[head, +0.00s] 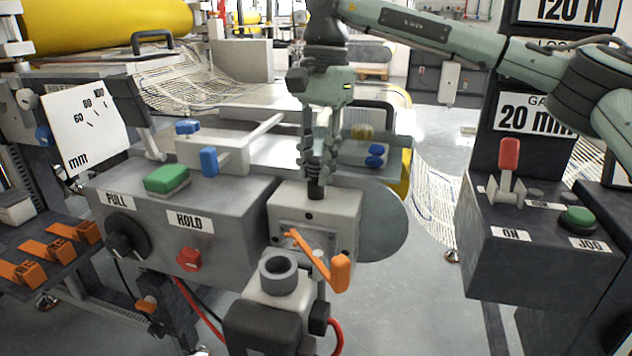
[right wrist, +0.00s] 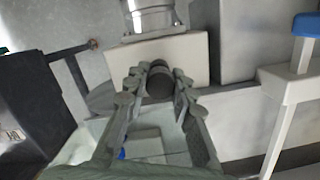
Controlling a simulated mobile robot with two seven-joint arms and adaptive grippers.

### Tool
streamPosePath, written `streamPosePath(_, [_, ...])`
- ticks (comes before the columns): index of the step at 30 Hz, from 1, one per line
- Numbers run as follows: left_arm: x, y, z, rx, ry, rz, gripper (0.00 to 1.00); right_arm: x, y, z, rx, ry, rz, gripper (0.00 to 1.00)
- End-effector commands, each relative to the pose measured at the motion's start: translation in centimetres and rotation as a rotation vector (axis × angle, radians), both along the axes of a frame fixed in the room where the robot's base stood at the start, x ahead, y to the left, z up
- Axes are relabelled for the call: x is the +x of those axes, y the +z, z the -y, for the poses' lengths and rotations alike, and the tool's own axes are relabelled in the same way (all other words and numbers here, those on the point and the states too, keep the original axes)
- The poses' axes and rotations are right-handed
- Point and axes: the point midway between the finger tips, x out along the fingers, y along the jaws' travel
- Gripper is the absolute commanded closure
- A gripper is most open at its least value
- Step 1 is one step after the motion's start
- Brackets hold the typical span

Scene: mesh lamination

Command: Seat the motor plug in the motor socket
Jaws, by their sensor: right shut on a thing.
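My right gripper (head: 318,160) points down in the middle of the head view and is shut on a short dark cylinder (head: 316,189), which I take for the motor plug. In the right wrist view the fingers (right wrist: 157,92) close on both sides of this dark round piece (right wrist: 160,80). The plug is at the top rear of a pale grey box (head: 345,218); I cannot tell whether it touches. In front and lower is an open grey ring (head: 278,268) on a dark motor-like body (head: 262,325). I cannot tell whether this is the motor socket. My left gripper is not in view.
An orange lever (head: 318,258) sticks out in front of the pale box. A grey control box (head: 225,222) with a green button (head: 167,179) and red knob (head: 189,259) stands left. A dark console (head: 520,250) with a red-handled lever stands right. Floor shows between them.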

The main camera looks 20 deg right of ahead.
Motion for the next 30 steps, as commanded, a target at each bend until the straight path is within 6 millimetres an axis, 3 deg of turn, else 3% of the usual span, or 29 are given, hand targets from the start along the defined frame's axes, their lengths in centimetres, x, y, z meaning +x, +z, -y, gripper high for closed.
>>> streamPosePath(3, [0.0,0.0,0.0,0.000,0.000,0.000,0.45,0.0,0.0,0.0,0.000,0.000,0.000,1.00])
streamPosePath(14, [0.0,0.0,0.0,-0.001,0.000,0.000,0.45,0.0,0.4,0.0,0.001,0.001,0.002,1.00])
streamPosePath(23, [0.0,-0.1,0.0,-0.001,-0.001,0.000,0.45,0.1,4.2,-0.1,0.002,0.002,0.004,1.00])
streamPosePath(30, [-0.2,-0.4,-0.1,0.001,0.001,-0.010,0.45,-2.4,7.3,-5.0,0.001,0.008,0.003,1.00])
